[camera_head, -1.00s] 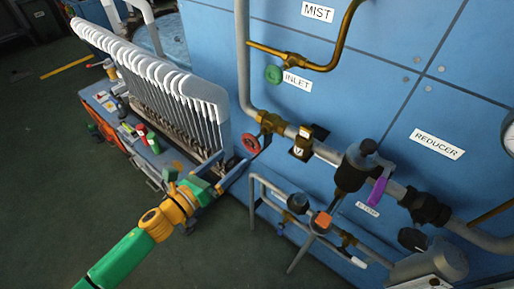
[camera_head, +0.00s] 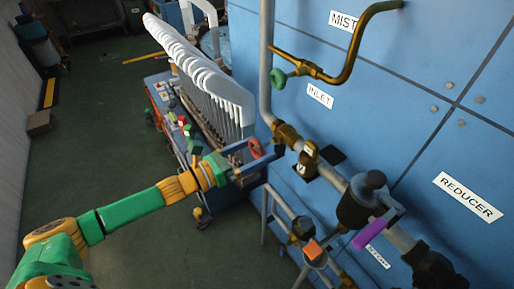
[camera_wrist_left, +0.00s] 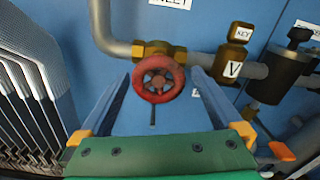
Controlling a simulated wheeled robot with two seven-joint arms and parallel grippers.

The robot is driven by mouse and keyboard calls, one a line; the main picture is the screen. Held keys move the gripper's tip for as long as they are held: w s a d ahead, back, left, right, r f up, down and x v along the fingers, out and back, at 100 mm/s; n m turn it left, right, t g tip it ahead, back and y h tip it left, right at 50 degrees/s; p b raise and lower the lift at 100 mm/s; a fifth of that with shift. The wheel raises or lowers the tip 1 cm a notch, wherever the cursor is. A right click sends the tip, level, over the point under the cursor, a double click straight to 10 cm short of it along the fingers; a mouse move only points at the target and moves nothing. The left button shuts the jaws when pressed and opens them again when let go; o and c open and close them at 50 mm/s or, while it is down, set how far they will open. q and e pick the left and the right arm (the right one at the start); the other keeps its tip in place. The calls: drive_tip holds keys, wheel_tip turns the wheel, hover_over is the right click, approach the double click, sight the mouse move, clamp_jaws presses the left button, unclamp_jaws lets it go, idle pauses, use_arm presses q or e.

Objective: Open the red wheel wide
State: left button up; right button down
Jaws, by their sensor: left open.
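The red wheel (camera_head: 256,147) is a small round handwheel on a brass valve at the lower end of the grey INLET pipe. In the head view my left gripper's finger partly covers it. The left wrist view shows the wheel (camera_wrist_left: 158,79) face-on, with its spokes and hub. My left gripper (camera_head: 270,163) is open, and its two blue fingers reach toward the wheel. In the wrist view the wheel lies between the fingertips (camera_wrist_left: 160,80), with a gap on each side. I cannot tell how deep the fingertips reach around it. My right gripper is out of view.
A rack of white sock boards (camera_head: 200,75) stands close to the left of the wheel. To the right are a brass V valve (camera_head: 307,160) and a dark valve with a purple lever (camera_head: 370,233). A green handwheel (camera_head: 279,79) is above. The floor (camera_head: 110,130) at left is clear.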

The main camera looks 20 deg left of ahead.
use_arm(q)
drive_tip(key=shift+w+d, duration=0.15)
drive_tip(key=shift+a, duration=0.2)
drive_tip(key=shift+c, duration=0.4)
drive_tip(key=c, duration=1.2)
drive_tip(key=shift+d, duration=0.1)
